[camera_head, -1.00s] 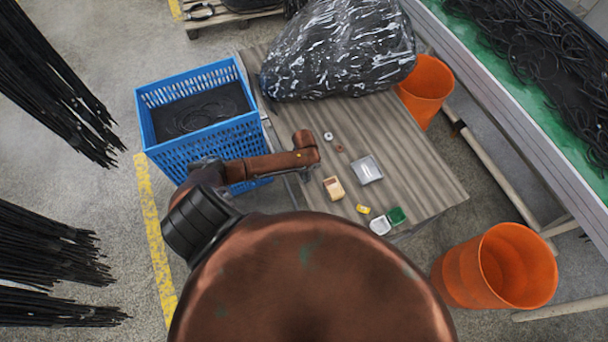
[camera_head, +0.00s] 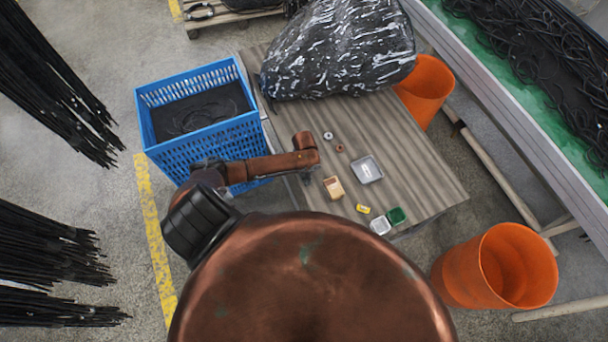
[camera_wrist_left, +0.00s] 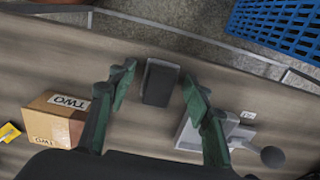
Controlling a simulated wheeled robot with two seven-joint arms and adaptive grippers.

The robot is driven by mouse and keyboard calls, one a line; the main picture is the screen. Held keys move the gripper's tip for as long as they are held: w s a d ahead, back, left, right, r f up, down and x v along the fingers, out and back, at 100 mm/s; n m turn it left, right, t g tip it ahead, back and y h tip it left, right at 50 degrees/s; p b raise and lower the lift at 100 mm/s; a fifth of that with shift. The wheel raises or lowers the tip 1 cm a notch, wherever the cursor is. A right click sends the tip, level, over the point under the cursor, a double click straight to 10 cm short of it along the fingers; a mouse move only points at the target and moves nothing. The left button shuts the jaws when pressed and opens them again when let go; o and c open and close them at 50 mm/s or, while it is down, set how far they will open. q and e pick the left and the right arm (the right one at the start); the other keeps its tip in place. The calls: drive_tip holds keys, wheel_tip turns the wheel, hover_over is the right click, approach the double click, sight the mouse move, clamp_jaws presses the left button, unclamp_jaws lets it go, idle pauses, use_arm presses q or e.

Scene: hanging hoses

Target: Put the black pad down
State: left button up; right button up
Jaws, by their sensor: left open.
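The black pad (camera_wrist_left: 160,84) is a small dark block in the left wrist view, over the wooden tabletop near its edge. My left gripper (camera_wrist_left: 157,74) has its two green-grey fingers spread on either side of the pad, with a visible gap on each side. Whether the pad's underside touches the tabletop is hard to tell from this angle. In the head view my left arm reaches in from the left over the table's left edge, and its wrist hides most of the gripper. I cannot make out the pad clearly there. My right gripper is not in view.
A cardboard box (camera_head: 333,187) and a grey tray (camera_head: 367,169) stand close by on the table (camera_head: 420,165). A blue crate (camera_head: 200,140) adjoins the table's left side. A black plastic-wrapped bundle (camera_head: 335,50) covers the back. Orange bins (camera_head: 500,268) stand at right.

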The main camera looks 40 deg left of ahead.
use_arm(q)
wheel_tip(320, 180, up, 12)
drive_tip(key=shift+r, duration=0.15)
idle(0.3)
idle(0.4)
